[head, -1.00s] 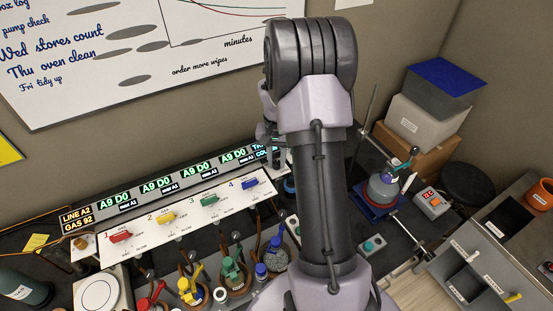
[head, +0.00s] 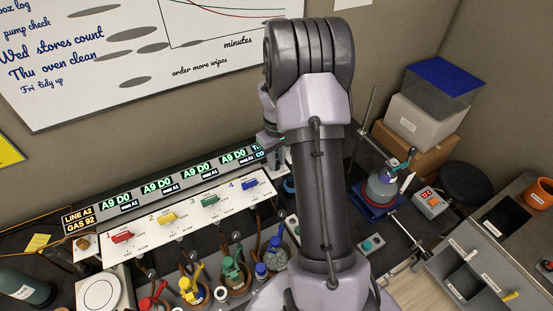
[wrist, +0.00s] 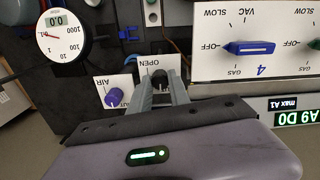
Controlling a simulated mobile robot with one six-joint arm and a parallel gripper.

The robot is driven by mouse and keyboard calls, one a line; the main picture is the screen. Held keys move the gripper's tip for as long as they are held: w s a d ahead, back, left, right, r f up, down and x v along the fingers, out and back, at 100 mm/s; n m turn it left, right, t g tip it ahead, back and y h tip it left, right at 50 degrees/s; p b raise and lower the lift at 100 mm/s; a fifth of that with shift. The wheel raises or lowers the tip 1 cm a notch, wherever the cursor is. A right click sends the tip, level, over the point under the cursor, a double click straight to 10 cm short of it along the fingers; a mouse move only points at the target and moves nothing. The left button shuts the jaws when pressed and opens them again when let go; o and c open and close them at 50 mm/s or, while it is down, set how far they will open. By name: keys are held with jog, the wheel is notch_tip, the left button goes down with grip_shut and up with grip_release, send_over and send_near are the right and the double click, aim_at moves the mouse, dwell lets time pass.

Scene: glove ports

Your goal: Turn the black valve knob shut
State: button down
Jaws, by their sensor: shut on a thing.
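The black valve knob (wrist: 159,76) shows as a dark shape on a small white plate marked OPEN (wrist: 147,66) in the wrist view. My gripper (wrist: 159,80) has its two grey fingers on either side of the knob and is shut on it. The fingers hide most of the knob, so I cannot tell how far it is turned. In the head view my arm hides the knob and the fingertips.
A dial gauge (wrist: 63,37) is at upper left. The white panel with the blue lever (wrist: 248,47) stands close on the right. A lit display strip (head: 180,178) runs behind the panel.

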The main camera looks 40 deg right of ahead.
jog(key=shift+n, duration=0.4)
jog(key=c, duration=1.5)
grip_release()
notch_tip(320, 180, up, 18)
jog(key=p, duration=0.2)
jog(key=shift+f, duration=0.25)
